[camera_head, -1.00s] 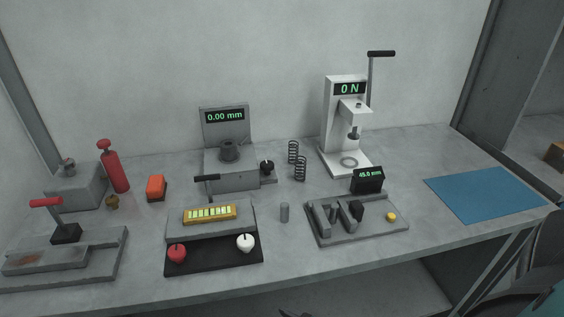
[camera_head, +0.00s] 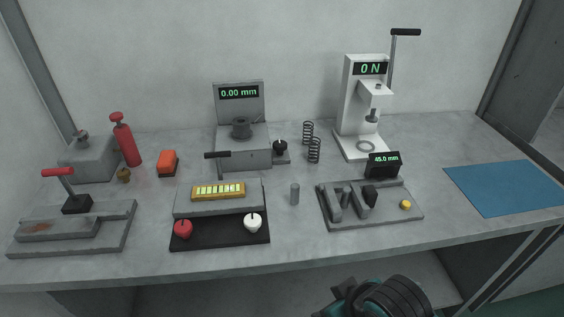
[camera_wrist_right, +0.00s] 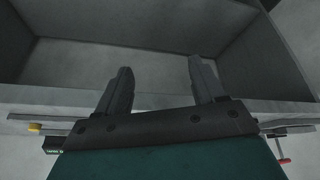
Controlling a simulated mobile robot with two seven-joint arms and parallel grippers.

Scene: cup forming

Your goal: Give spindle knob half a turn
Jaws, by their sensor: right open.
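A black round knob (camera_head: 280,146) with a small white mark sits on a low ledge at the right side of a grey device (camera_head: 243,157). That device carries a dark grey cylinder (camera_head: 241,128) and a display (camera_head: 239,93) reading 0.00 mm. No label confirms that this is the spindle knob. My right gripper (camera_wrist_right: 160,72) is open and empty in the right wrist view, facing the space under the bench. In the head view my right arm shows at the bottom, below the bench front, well away from the knob. My left gripper is not in view.
Two black springs (camera_head: 314,150) and a white press (camera_head: 351,112) stand right of the knob. A blue mat (camera_head: 505,188) is at the right.

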